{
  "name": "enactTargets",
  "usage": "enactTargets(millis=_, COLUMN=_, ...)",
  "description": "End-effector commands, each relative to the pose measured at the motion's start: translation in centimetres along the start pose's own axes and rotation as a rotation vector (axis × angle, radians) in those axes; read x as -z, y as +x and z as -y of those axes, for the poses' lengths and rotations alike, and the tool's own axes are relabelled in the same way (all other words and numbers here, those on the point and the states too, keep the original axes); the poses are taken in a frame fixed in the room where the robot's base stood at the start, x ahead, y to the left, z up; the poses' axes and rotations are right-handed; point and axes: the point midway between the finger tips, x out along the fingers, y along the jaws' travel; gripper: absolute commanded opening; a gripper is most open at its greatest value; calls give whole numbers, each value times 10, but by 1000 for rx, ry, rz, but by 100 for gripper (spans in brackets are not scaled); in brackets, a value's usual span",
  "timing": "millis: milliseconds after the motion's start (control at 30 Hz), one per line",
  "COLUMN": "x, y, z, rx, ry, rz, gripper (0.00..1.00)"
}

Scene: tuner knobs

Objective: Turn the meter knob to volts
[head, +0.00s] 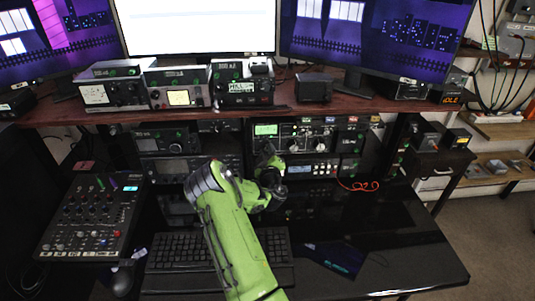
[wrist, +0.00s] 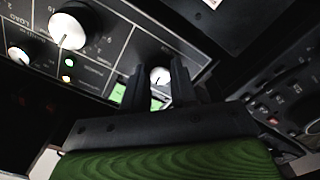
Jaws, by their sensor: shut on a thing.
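In the wrist view a small white-faced knob (wrist: 160,76) sits between the two black fingers of my gripper (wrist: 158,68), which is shut on it. A short dark mark shows on the knob's face; its label cannot be read. Part of a lit green display (wrist: 118,93) shows beside the fingers. In the head view my green arm reaches to the tuner (head: 320,133), with my gripper (head: 270,163) in front of its left part, just below the green display (head: 266,129). The knob is hidden there.
A larger white-faced knob (wrist: 68,30), a small knob (wrist: 18,55) and two lit lamps share the panel. A mixer (head: 92,215) stands at the left and a keyboard (head: 180,250) lies under my arm. The desk's right side is mostly clear.

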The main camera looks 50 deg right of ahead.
Motion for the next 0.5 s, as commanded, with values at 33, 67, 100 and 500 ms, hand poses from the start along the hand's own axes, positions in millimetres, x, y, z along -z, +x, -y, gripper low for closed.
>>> enactTargets(millis=33, x=0, y=0, z=1, rx=2, ry=-44, rz=-1, gripper=0)
enactTargets(millis=67, x=0, y=0, z=1, rx=2, ry=-73, rz=-1, gripper=0)
enactTargets(millis=100, x=1, y=0, z=1, rx=2, ry=-111, rz=-1, gripper=0)
enactTargets(millis=500, x=1, y=0, z=1, rx=2, ry=-454, rz=-2, gripper=0)
